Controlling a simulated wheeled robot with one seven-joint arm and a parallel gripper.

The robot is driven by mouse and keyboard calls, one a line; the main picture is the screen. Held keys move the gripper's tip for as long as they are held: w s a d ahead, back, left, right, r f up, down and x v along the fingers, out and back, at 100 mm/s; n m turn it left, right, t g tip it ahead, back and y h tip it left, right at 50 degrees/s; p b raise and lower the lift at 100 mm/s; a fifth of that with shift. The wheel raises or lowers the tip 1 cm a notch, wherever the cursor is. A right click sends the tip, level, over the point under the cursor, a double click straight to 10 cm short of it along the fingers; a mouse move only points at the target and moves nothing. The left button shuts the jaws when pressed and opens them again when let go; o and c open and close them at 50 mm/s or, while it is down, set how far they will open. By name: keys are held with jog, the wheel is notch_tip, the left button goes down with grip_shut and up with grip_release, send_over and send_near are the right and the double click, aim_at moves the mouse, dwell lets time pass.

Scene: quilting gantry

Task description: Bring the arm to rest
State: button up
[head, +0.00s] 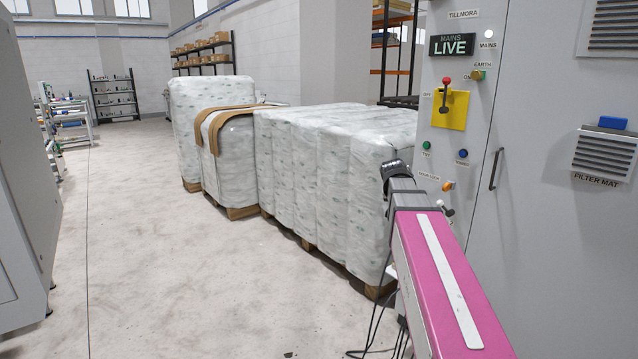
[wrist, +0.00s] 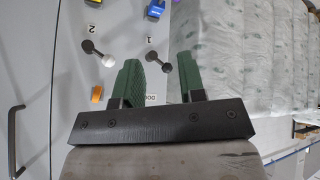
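My arm (head: 447,285), pink with a white stripe, reaches up from the lower right in the head view, in front of the grey control cabinet (head: 540,165). My gripper shows in the wrist view (wrist: 158,62) with its two green fingers apart and nothing visible between them. In the head view its dark end lies in front of the wrapped bales, left of the cabinet's controls; the fingers cannot be made out there. The wrist view shows two ball-ended levers, one (wrist: 100,52) by a "2" and one (wrist: 158,62) by a "1", beside the fingers. I cannot tell whether anything touches.
The cabinet carries a lit "LIVE" sign (head: 452,44), a red-knobbed switch on a yellow plate (head: 455,112), and a door handle (head: 495,169). Wrapped bales (head: 310,165) on pallets stand left of it. Cables hang under my arm. Floor (head: 180,280) at left is clear.

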jog(key=s+a+f+n+g+y, duration=0.1)
jog(key=s+a+f+g+y, duration=0.1)
jog(key=s+f, duration=0.9)
jog(key=s+a+f+n+g+y, duration=0.2)
jog(key=s+a+f+g, duration=0.2)
jog(key=f, duration=1.4)
jog(key=s+a, duration=0.3)
jog(key=s, duration=0.4)
jog(key=shift+a+f, duration=0.2)
jog(key=shift+f, duration=0.15)
jog(key=shift+c, duration=0.3)
